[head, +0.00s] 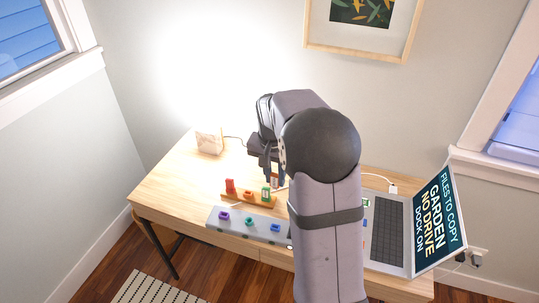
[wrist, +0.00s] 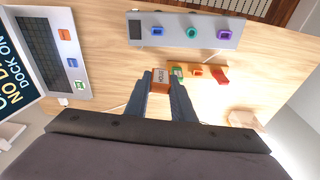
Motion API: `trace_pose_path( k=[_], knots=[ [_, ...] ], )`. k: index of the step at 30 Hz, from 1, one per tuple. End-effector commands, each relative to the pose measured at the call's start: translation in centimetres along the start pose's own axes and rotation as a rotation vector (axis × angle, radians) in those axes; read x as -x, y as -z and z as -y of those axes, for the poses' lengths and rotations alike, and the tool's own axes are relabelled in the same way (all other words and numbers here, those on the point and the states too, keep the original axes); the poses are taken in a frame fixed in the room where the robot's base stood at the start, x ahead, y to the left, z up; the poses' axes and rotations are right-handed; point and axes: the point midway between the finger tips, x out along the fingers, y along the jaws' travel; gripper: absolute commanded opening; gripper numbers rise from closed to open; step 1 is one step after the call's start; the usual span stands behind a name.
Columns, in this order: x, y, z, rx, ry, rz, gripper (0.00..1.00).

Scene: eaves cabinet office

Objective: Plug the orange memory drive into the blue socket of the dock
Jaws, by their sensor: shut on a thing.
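My gripper (wrist: 161,80) is shut on a small orange-brown drive with a pale printed label, which I take for the orange memory drive (wrist: 160,77). In the head view my gripper (head: 271,173) is partly hidden by my arm, above the table beside the rack. The grey dock (head: 236,219) lies on the table at the front, apart from the drive. It has purple, green and blue sockets in a row. The blue socket (head: 275,227) is nearest the laptop; it also shows in the wrist view (wrist: 157,31) and looks empty.
A wooden rack (head: 250,201) stands just behind the dock with a red drive (head: 230,185), a low orange part and a green drive (head: 266,193). An open laptop (head: 388,232) lies at the right. A pale stand (head: 209,141) is at the back left. Bare wood lies around the rack.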

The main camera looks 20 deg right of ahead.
Motion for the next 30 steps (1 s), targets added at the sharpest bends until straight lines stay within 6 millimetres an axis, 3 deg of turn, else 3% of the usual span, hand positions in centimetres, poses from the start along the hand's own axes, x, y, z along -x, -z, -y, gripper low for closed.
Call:
trace_pose_path(
  k=[6, 13, 21, 30],
  knots=[
    [-3.5, -4.2, -2.2, 0.031, 0.002, 0.004, 0.0],
    [-6.5, -6.6, -3.2, 0.07, 0.008, 0.004, 0.0],
    [-6.6, -4.8, -1.8, 0.102, 0.015, 0.001, 0.0],
    [-6.5, -4.5, -1.6, 0.113, 0.016, 0.001, 0.0]
  ],
)
